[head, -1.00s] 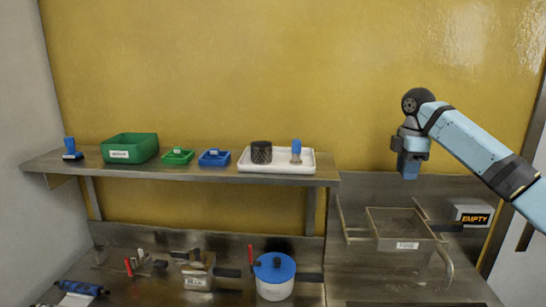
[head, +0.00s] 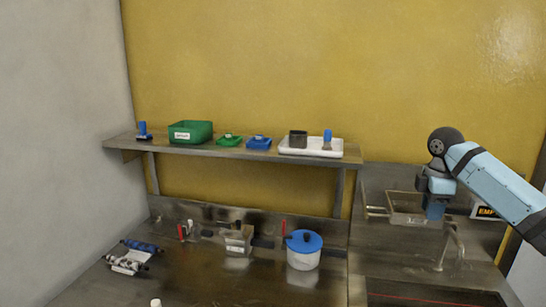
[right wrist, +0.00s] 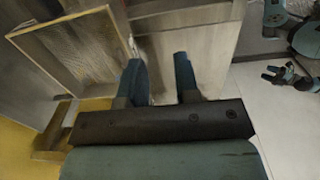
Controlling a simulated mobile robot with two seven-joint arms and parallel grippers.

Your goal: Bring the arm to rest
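My right arm comes in from the right in the head view, and my right gripper (head: 436,207) hangs pointing down in front of the framed mesh basket (head: 408,207). In the right wrist view my right gripper (right wrist: 160,75) has its two fingers apart with nothing between them. The basket's mesh (right wrist: 78,50) shows to the left of the fingers, apart from them. My left gripper is outside the head view. A dark gripper shape, likely my left gripper (right wrist: 279,76), shows small at the right wrist view's right edge; its opening is unclear.
A steel shelf (head: 231,153) carries a green bin (head: 191,132), small trays and a white tray (head: 311,151). On the counter (head: 210,286) stand a blue-lidded pot (head: 303,252), a steel box (head: 238,240) and rolls (head: 133,257). A curved tap (head: 453,240) stands below my right gripper. The front counter is mostly clear.

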